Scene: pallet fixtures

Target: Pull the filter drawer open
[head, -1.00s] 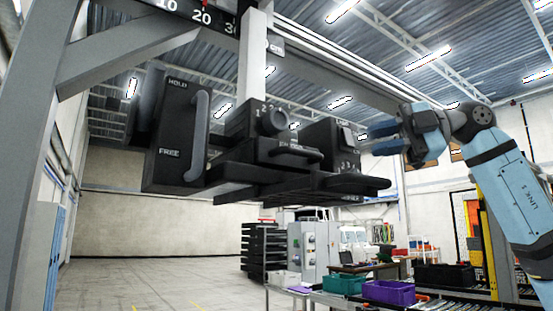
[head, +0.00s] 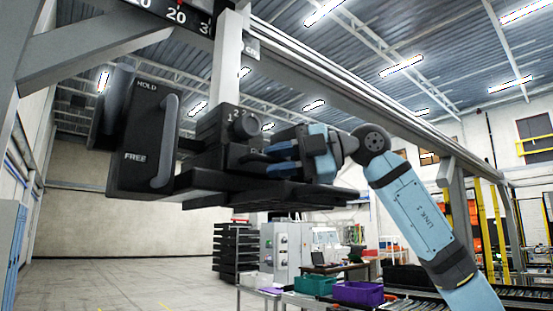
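A dark fixture unit hangs from a light post. The black handle (head: 160,142) of its left block, marked HOLD and FREE, stands upright. The middle block (head: 212,129) carries a round knob (head: 246,125) and a partly hidden label. I cannot read which part is the filter drawer. Flat dark drawer-like slabs (head: 290,193) stick out below. My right gripper (head: 276,158) is at the front of the middle block, its two blue fingers apart and pointing left. They overlap the area of the middle handle, and I cannot tell whether they touch it. My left gripper is not in view.
A grey overhead beam (head: 330,85) runs above to the right, and a slanted frame post stands at the left. A teal bin (head: 315,285) and a purple bin (head: 358,292) stand on a table low down. The floor (head: 110,285) at left is clear.

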